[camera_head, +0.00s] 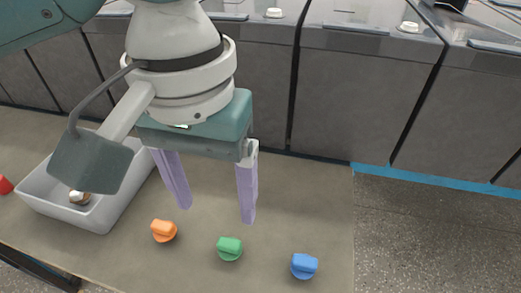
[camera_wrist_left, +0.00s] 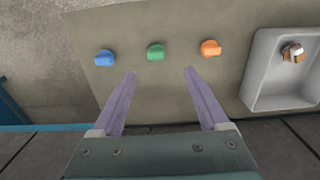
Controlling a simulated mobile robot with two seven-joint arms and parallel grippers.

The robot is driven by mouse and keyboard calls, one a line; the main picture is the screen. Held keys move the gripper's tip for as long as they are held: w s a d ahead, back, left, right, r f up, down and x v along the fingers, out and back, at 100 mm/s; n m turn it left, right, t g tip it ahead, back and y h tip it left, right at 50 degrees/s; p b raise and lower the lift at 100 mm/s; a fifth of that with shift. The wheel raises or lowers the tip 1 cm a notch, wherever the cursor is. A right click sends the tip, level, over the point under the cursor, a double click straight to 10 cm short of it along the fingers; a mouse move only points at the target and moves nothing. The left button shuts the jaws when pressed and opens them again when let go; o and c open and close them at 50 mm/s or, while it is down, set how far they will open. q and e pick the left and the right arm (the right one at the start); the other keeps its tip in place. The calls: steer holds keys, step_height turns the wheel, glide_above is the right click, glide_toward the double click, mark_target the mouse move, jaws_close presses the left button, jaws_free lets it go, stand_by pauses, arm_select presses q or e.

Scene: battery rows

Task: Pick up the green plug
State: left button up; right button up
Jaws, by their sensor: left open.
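The green plug (camera_head: 229,248) sits on the brown tabletop (camera_head: 200,260), between an orange plug (camera_head: 163,230) on its left and a blue plug (camera_head: 304,265) on its right. My left gripper (camera_head: 215,215) is open and empty above the table, its two purple fingers pointing down behind the green plug. In the left wrist view the green plug (camera_wrist_left: 156,52) lies ahead of the fingertips (camera_wrist_left: 160,72), between their lines and apart from them. My right gripper is not in view.
A grey-white bin (camera_head: 105,215) stands left of the plugs with a metal and brown piece (camera_head: 79,197) in it. A red plug (camera_head: 5,185) shows at the far left. Dark battery units (camera_head: 350,95) line the back.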

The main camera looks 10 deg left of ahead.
mark_target(228, 243)
arm_select(q)
steer(key=shift+f, duration=0.5)
steer(key=f+b, duration=0.1)
steer(key=f, duration=0.3)
steer(key=shift+w+d+b, duration=0.1)
steer(key=shift+w+b, duration=0.1)
steer(key=shift+b, duration=0.15)
steer(key=f, duration=0.1)
steer(key=f+b, duration=0.1)
steer(key=f, duration=0.1)
steer(key=f+b, duration=0.1)
steer(key=f, duration=0.1)
steer(key=shift+s+d, duration=0.25)
steer(key=shift+s, duration=0.05)
steer(key=shift+c, duration=0.3)
jaws_close()
